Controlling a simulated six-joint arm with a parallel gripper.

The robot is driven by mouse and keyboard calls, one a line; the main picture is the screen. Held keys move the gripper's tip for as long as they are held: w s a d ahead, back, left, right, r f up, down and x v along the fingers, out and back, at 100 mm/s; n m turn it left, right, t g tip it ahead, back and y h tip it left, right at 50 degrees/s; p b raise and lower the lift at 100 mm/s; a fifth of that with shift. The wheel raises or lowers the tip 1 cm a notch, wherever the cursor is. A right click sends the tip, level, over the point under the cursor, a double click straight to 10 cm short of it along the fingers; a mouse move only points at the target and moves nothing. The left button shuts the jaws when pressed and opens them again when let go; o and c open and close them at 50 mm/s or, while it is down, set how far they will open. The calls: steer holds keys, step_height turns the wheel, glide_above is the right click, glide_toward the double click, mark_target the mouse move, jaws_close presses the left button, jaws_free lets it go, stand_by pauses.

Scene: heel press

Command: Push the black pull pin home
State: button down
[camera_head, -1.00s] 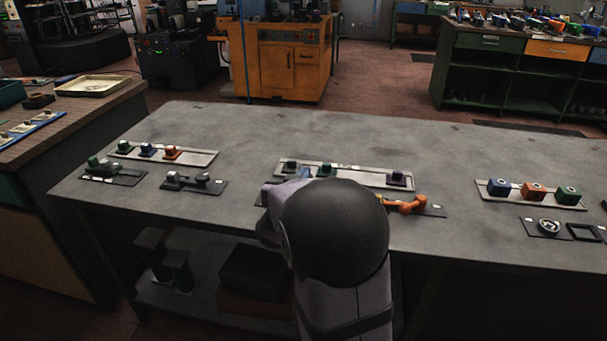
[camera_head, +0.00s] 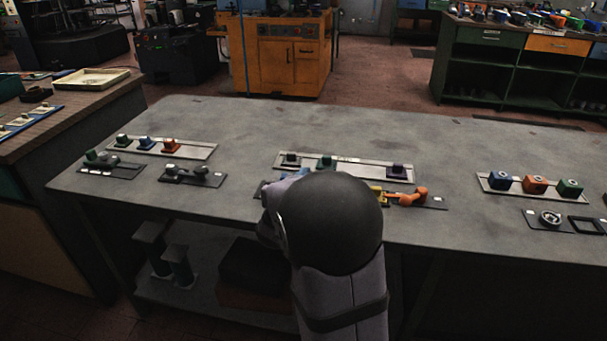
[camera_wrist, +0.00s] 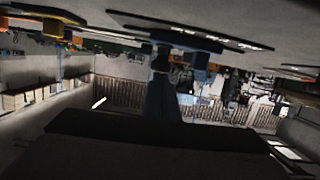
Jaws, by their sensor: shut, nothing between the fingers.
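My gripper shows in the wrist view as a broad dark shape (camera_wrist: 160,125) across the bottom; it is shut and holds nothing. In the head view my own arm hides its fingertips, which are near the front centre plate (camera_head: 436,203). On that plate a yellow block (camera_head: 377,194) and an orange handle-like part (camera_head: 412,196) show right of my arm.
More fixtures stand left and right on the grey table (camera_head: 260,125). The table's rear half is clear.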

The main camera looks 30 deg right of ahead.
steer(key=s+a+r+p, duration=0.4)
steer(key=s+a+r, duration=0.2)
steer(key=a, duration=0.1)
steer(key=shift+s, duration=0.35)
steer(key=shift+a+r, duration=0.1)
stand_by(0.8)
